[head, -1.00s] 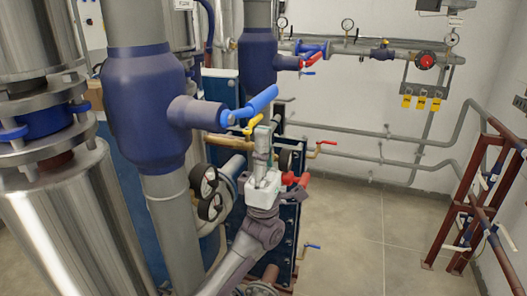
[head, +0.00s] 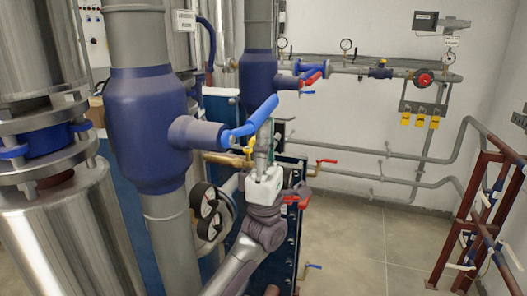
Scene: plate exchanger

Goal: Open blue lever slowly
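The blue lever (head: 252,118) sits on the side outlet of the large blue valve body (head: 147,118), on a thick grey vertical pipe. It slants up to the right. My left gripper (head: 265,128) comes up from below with its fingers pointing up. Its fingertips overlap the outer half of the lever in the head view. I cannot tell whether they touch it, or how far the fingers are apart, since they are seen nearly edge-on. My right gripper is not in view.
A yellow handle (head: 249,146) is just left of my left gripper's fingers, and a red handle (head: 297,195) is right of its wrist. Pressure gauges (head: 204,200) are below the valve. A second blue valve (head: 258,80) stands behind. The floor (head: 350,245) at right is clear.

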